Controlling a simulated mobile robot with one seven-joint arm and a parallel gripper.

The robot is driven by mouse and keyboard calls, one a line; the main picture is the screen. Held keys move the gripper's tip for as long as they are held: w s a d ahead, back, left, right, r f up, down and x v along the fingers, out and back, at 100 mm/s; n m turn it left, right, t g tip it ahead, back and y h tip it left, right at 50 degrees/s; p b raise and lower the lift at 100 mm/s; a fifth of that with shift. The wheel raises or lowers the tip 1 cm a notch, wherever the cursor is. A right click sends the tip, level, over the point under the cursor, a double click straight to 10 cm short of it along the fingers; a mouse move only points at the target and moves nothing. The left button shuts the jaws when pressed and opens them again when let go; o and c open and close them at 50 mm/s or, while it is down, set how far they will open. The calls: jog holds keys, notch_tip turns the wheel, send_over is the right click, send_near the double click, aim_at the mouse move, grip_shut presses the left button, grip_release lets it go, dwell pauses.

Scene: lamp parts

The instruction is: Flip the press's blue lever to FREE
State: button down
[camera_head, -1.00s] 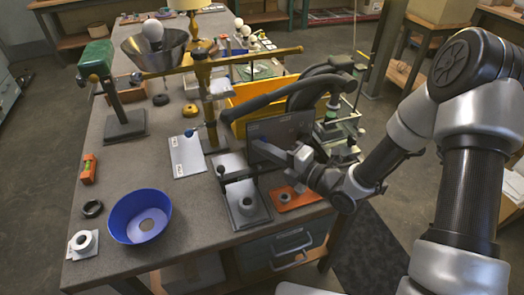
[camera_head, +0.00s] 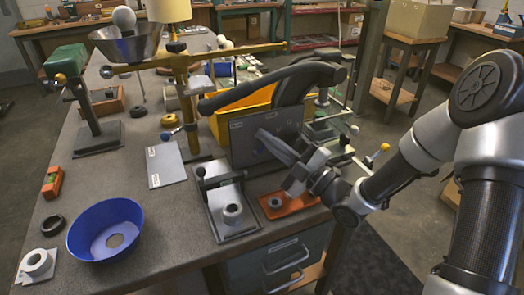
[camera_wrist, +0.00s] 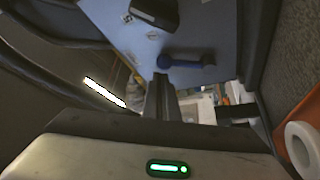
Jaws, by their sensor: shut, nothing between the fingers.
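The press (camera_head: 292,85) has a long black handle and a grey upright panel (camera_head: 240,150) with small white labels, too small to read. In the head view, the lever is largely hidden by my gripper (camera_head: 264,138). My gripper is shut and empty, in front of the panel. In the wrist view, its fingertips (camera_wrist: 163,80) are just below the lever's left end; I cannot tell whether they touch it.
A blue bowl (camera_head: 82,236) stands front left. Behind them, a brass stand (camera_head: 186,110) holds a blue-knobbed rod. The table's right edge is close to my arm.

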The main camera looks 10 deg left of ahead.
jog(key=shift+w+d+f+b, duration=0.2)
jog(key=shift+w+d+b, duration=0.1)
jog(key=shift+b, duration=0.25)
jog(key=shift+d, duration=0.15)
